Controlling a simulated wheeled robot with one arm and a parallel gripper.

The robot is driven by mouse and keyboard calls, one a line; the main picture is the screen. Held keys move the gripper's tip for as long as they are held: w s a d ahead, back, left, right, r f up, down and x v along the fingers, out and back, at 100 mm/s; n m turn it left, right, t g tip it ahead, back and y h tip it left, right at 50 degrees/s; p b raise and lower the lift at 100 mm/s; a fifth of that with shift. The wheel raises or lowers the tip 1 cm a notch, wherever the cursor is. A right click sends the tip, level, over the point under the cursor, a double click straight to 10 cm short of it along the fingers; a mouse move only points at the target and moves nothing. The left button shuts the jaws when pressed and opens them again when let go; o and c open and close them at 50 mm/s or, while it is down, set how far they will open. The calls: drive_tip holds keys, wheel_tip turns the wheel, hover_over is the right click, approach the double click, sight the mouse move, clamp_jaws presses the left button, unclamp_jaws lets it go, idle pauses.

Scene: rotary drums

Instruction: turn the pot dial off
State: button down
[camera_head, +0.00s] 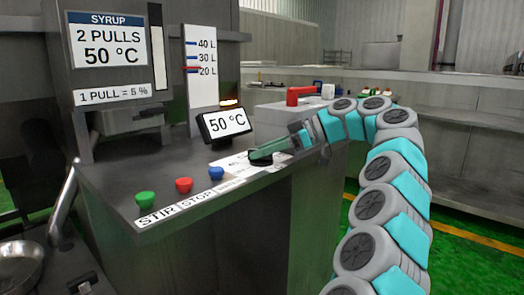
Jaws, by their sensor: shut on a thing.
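The pot dial (260,160) is a small dark knob on the metal counter, at the right of the row of buttons. My gripper (266,152) reaches in from the right, low over the counter, with its greenish fingers shut on the dial. The fingers and wrist cover much of the dial, so its pointer cannot be read. A white label (235,168) lies beside it, partly hidden. A small display (225,123) behind the dial reads 50 °C.
Green (145,198), red (184,185) and blue (216,173) buttons stand along the counter's front edge, left of the dial. A level scale (201,75) and a syrup sign (106,40) stand behind.

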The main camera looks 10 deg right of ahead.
drive_tip(key=c, duration=0.8)
unclamp_jaws()
drive_tip(key=shift+a, duration=0.1)
drive_tip(key=shift+o, duration=0.2)
drive_tip(key=shift+p+v, duration=0.7)
drive_tip(key=shift+v, duration=0.85)
drive_tip(key=shift+s+d+r, duration=0.1)
drive_tip(key=shift+d+r, duration=0.15)
drive_tip(key=shift+d, duration=0.15)
drive_tip(key=shift+s+d+r, duration=0.15)
drive_tip(key=shift+d, duration=0.45)
drive_tip(key=shift+s+d+r, duration=0.2)
drive_tip(key=shift+d+r, duration=0.3)
drive_tip(key=shift+s+d, duration=0.1)
drive_tip(key=shift+d, duration=0.35)
drive_tip(key=shift+d, duration=0.15)
